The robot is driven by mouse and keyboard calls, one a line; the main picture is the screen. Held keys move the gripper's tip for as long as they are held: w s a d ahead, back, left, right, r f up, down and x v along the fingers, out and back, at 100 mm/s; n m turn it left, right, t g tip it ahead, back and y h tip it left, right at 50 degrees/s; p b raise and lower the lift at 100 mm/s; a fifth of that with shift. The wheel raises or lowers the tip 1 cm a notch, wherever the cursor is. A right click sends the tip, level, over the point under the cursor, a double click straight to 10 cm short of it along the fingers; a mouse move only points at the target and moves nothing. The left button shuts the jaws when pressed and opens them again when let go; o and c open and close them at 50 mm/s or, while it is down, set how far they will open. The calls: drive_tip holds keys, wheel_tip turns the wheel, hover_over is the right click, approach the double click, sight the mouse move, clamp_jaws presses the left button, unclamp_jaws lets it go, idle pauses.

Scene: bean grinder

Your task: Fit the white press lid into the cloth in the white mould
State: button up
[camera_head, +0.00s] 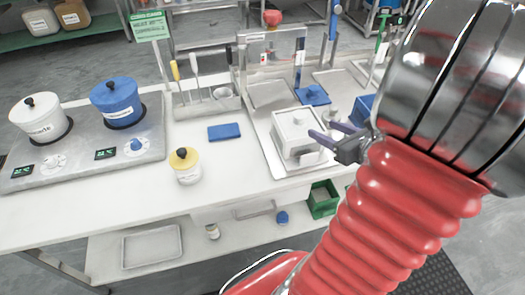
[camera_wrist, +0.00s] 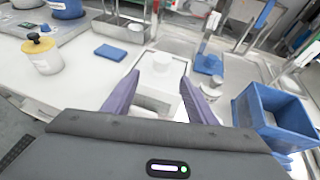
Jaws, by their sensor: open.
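The white mould (camera_head: 300,150) is a square box standing on a metal tray on the worktable. The white press lid (camera_head: 295,121) with its round knob is on top of the mould; I cannot tell how deep it sits. The knob (camera_wrist: 162,62) also shows in the wrist view, just beyond and between my fingertips. My gripper (camera_head: 322,131) has purple fingers, is open and empty, and is beside the right side of the lid in the head view. I cannot make out the cloth. In the wrist view the fingers hide part of the mould's sides.
A blue box (camera_wrist: 272,120) and a small pale cylinder (camera_wrist: 214,86) stand right of the mould. A blue knobbed piece (camera_head: 313,95) lies behind it. A blue pad (camera_head: 224,131) and a yellow-lidded jar (camera_head: 186,166) are to the left, with clear table around them.

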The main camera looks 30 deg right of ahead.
drive_tip(key=w+a+r+n+g+y, duration=0.2)
drive_tip(key=a+n+g+y, duration=0.4)
drive_tip(key=a+n, duration=1.4)
drive_tip(key=s+a+r+n+g+h, duration=0.1)
drive_tip(key=s+a+r+n+h, duration=0.1)
drive_tip(key=a+n, duration=0.3)
drive_tip(key=s+a+r+n+h, duration=0.3)
drive_tip(key=s+a+r+n, duration=0.1)
drive_tip(key=n, duration=0.7)
drive_tip(key=shift+a+r+n+g, duration=0.35)
drive_tip(key=shift+a+r, duration=0.3)
drive_tip(key=shift+a, duration=0.45)
drive_tip(key=shift+o, duration=0.3)
